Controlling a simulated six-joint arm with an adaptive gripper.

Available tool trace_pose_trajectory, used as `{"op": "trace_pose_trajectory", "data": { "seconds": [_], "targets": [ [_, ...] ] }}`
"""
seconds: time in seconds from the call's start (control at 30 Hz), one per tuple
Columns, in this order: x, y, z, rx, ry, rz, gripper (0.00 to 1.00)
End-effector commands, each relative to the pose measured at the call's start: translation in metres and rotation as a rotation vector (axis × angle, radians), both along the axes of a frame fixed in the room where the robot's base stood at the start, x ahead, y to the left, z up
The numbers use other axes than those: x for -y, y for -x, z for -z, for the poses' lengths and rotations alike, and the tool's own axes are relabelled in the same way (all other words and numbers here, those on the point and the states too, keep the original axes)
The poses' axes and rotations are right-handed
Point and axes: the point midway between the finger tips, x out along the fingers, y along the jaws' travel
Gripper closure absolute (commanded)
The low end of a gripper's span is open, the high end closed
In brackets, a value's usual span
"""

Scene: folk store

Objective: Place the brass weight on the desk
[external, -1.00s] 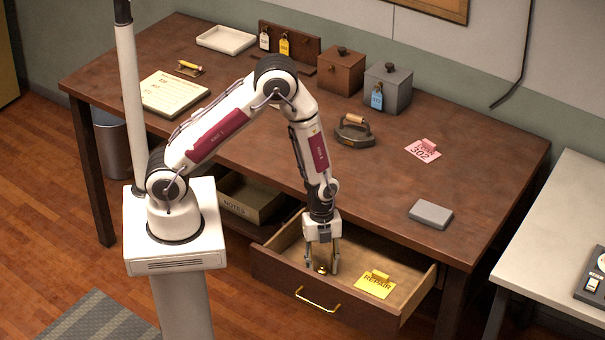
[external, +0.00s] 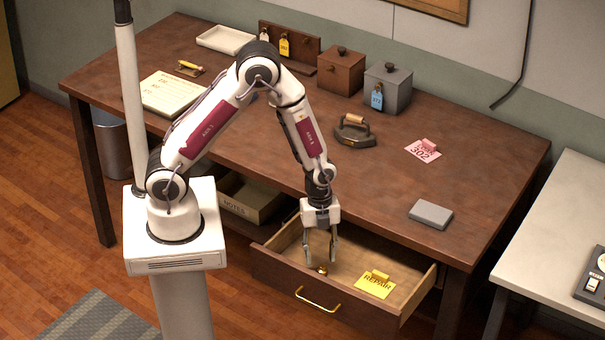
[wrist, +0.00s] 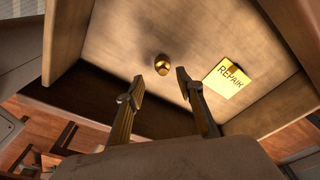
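The brass weight (external: 322,270) is a small shiny gold piece standing on the floor of the open desk drawer (external: 410,285). In the wrist view the brass weight (wrist: 162,62) shows just beyond my fingertips, clear of both. My gripper (external: 320,258) hangs above the drawer with its two fingers apart and nothing between them. The wrist view also shows my gripper (wrist: 169,82) open. The desk (external: 270,160) is dark brown wood, with its top above and behind the drawer.
A yellow REPAIR tag (external: 374,286) lies in the drawer, right of the weight. On the desktop are an old iron (external: 354,138), a pink tag (external: 423,151), a grey block (external: 431,214), and two lidded boxes. The desktop between the iron and grey block is clear.

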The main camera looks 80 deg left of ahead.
Motion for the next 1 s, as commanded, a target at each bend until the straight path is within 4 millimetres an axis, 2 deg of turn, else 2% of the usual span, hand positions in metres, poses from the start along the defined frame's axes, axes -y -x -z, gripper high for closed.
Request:
{"op": "trace_pose_trajectory", "data": {
  "seconds": [0.1, 0.33, 1.0],
  "targets": [
    [0.000, 0.000, -0.012, 0.002, 0.001, 0.001, 0.63],
    [-0.002, 0.001, -0.025, 0.001, 0.000, 0.000, 0.63],
    [-0.002, 0.001, -0.028, 0.000, 0.000, 0.000, 0.63]
  ]
}}
